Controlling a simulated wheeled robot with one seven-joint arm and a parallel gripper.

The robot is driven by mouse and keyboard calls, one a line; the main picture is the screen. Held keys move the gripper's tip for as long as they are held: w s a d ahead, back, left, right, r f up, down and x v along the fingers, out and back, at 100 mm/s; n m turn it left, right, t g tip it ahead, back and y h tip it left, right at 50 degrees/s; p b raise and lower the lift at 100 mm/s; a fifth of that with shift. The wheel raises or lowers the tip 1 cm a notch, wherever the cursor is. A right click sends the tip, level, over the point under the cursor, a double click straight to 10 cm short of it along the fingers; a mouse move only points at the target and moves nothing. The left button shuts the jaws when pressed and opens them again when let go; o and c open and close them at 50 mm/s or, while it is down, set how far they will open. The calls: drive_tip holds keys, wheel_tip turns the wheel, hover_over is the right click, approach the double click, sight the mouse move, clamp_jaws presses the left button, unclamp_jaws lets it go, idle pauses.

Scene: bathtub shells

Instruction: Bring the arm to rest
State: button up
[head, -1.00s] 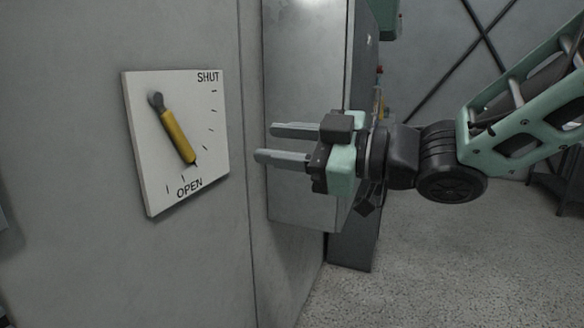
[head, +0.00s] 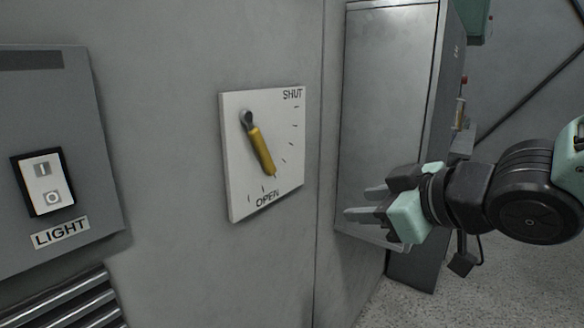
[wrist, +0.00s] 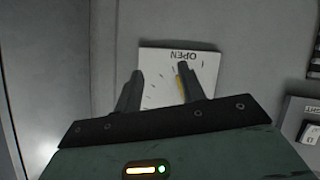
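My gripper (head: 366,204) is at the right in the head view, with its two grey fingers apart and nothing between them. It points left, to the right of the white dial plate (head: 235,180) and clear of it. The yellow lever (head: 262,152) on the plate hangs down and to the right, its tip close to the OPEN end of the marks. In the wrist view the fingers (wrist: 157,88) stand apart in front of the plate (wrist: 160,95), and a sliver of the yellow lever (wrist: 181,85) shows beside the right finger.
A grey panel with a LIGHT rocker switch (head: 48,184) is on the wall at the left, above a slatted vent (head: 75,305). A tall grey metal cabinet (head: 385,100) stands behind my gripper. Open floor (head: 400,308) shows at the lower right.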

drive_tip(key=s+f+m+g+h+p, duration=0.1)
drive_tip(key=s+f+g+h+p, duration=0.2)
drive_tip(key=s, duration=0.6)
drive_tip(key=s+d+f+m+g+h+p, duration=0.1)
drive_tip(key=s+f+g+h+p, duration=0.2)
drive_tip(key=s+g, duration=0.4)
drive_tip(key=s, duration=0.3)
drive_tip(key=shift+s+m+g, duration=0.25)
drive_tip(key=shift+m+g, duration=0.15)
drive_tip(key=shift+f, duration=0.1)
idle(2.3)
